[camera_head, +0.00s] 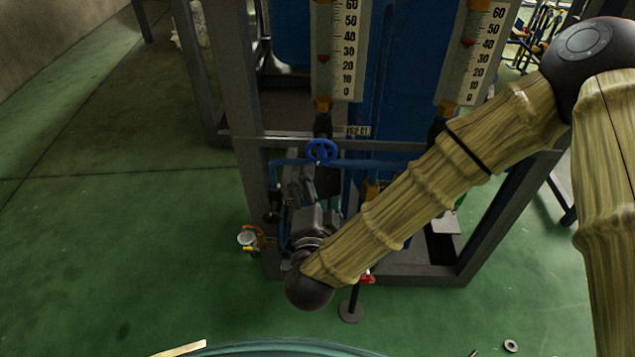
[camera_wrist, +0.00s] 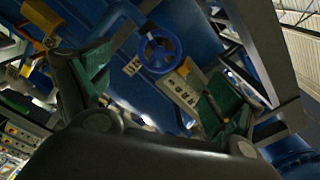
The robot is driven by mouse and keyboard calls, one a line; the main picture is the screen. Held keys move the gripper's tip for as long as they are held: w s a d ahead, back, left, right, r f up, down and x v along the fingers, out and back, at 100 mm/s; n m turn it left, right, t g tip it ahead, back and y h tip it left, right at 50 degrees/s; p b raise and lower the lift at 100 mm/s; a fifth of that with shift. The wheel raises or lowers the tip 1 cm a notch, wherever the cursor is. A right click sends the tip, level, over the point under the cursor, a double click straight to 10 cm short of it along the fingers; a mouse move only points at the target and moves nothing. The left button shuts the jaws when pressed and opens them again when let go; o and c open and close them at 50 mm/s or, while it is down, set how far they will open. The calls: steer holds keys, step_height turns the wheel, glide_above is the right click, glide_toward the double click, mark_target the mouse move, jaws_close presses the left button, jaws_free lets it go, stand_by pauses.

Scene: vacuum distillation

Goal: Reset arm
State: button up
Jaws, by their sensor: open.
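My arm reaches down from the right in the head view, and my gripper (camera_head: 325,185) is at its end, in front of the distillation rig's frame (camera_head: 242,100). In the wrist view my gripper (camera_wrist: 155,90) is open, with its two green-padded fingers wide apart and nothing between them. A blue handwheel valve (camera_head: 321,151) sits on a blue pipe in the head view, close to the gripper. The handwheel also shows in the wrist view (camera_wrist: 159,50), beyond and between the fingers. My forearm hides part of the rig's lower pipes.
Two scaled gauges (camera_head: 345,50) (camera_head: 482,50) stand on the rig above the pipe. A small white-faced fitting (camera_head: 246,238) sticks out at the rig's lower left. Green floor (camera_head: 120,240) is open to the left. A small ring (camera_head: 511,345) lies at lower right.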

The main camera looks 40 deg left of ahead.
stand_by(0.4)
steer(key=d+f+n+g+h, duration=0.4)
steer(key=d+f+g, duration=0.3)
steer(key=d+f, duration=1.8)
steer(key=s+d+f+g+h, duration=0.2)
steer(key=s+d, duration=0.4)
steer(key=d, duration=0.3)
steer(key=s+d+f+g+h, duration=0.1)
steer(key=s+d+f+g, duration=0.2)
steer(key=d, duration=0.7)
steer(key=s+d+f+n+g+h, duration=0.1)
steer(key=s+d+f+g+h, duration=0.1)
steer(key=s+d+f, duration=0.4)
steer(key=s+d+g, duration=0.1)
steer(key=s+d, duration=0.2)
steer(key=shift+s+d+h, duration=0.25)
steer(key=shift+s+h, duration=0.05)
steer(key=shift+s, duration=0.05)
steer(key=shift+w+a, duration=0.1)
